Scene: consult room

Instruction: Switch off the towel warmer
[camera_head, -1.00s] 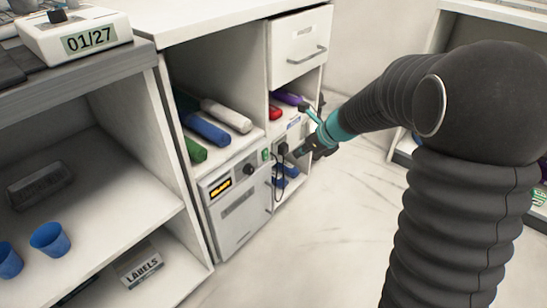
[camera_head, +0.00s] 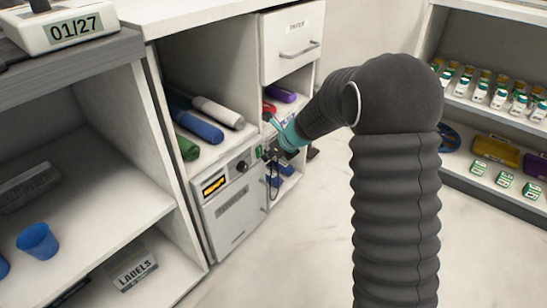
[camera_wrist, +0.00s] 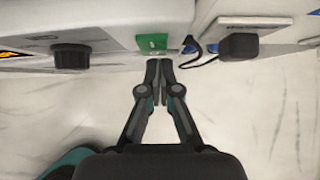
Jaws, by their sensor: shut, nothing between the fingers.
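In the head view my gripper is partly hidden beside the switch.
A black plug (camera_wrist: 238,46) with a cord is just right of the switch. Rolled towels (camera_head: 198,125) lie above the warmer. A drawer (camera_head: 291,45) is above my arm. A shelf with small bottles (camera_head: 500,97) stands at the right. The floor (camera_head: 290,245) in front is clear.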

